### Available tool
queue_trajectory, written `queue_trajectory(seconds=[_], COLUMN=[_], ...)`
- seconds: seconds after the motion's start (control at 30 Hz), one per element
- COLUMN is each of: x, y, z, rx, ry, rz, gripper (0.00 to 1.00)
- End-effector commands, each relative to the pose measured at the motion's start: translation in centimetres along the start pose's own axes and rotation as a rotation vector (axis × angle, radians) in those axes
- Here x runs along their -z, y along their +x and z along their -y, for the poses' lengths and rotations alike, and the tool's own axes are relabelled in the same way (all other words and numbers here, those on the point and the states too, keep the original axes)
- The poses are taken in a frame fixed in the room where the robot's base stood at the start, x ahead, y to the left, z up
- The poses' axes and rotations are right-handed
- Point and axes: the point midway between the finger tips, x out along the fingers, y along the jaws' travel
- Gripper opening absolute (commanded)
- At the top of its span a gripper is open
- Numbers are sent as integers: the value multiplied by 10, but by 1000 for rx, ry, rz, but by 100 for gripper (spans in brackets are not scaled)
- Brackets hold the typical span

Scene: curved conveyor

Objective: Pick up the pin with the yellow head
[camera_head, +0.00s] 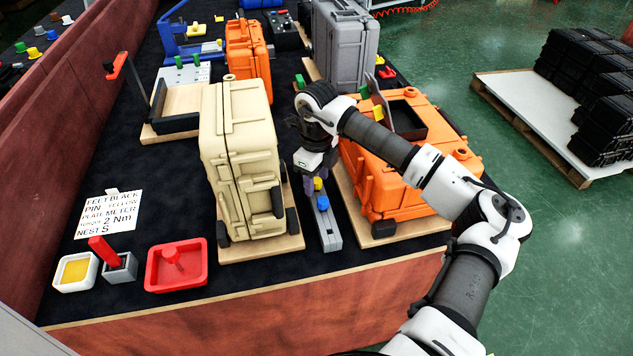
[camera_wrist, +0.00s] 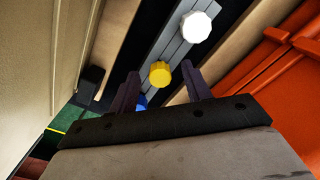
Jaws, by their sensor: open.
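The yellow-headed pin (camera_head: 318,184) stands in a narrow grey rail (camera_head: 331,236) between the beige case and the orange case. In the wrist view its yellow head (camera_wrist: 160,73) shows between the two purple fingers of my gripper (camera_wrist: 161,84), or just beyond them. My gripper (camera_head: 314,174) points down over the rail and is open; I cannot tell whether a finger touches the pin. A blue-headed pin (camera_head: 323,203) is close in front of it in the rail. A white-headed pin (camera_wrist: 195,27) is on the rail's other side in the wrist view.
The beige case (camera_head: 243,150) stands close on the left and the orange case (camera_head: 390,180) close on the right, leaving a narrow gap. A red tray (camera_head: 160,283), a grey cup (camera_head: 121,270) and a label card (camera_head: 108,214) lie front left.

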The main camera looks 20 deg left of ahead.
Motion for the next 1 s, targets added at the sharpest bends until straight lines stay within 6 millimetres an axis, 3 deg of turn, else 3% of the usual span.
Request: queue_trajectory(seconds=[0.23,0.6,1.0], x=[0,0,0], y=[2,1,-8], z=[0,0,1], rx=[1,1,3], ry=[0,-1,0], rz=[0,0,0], gripper=[47,0,0])
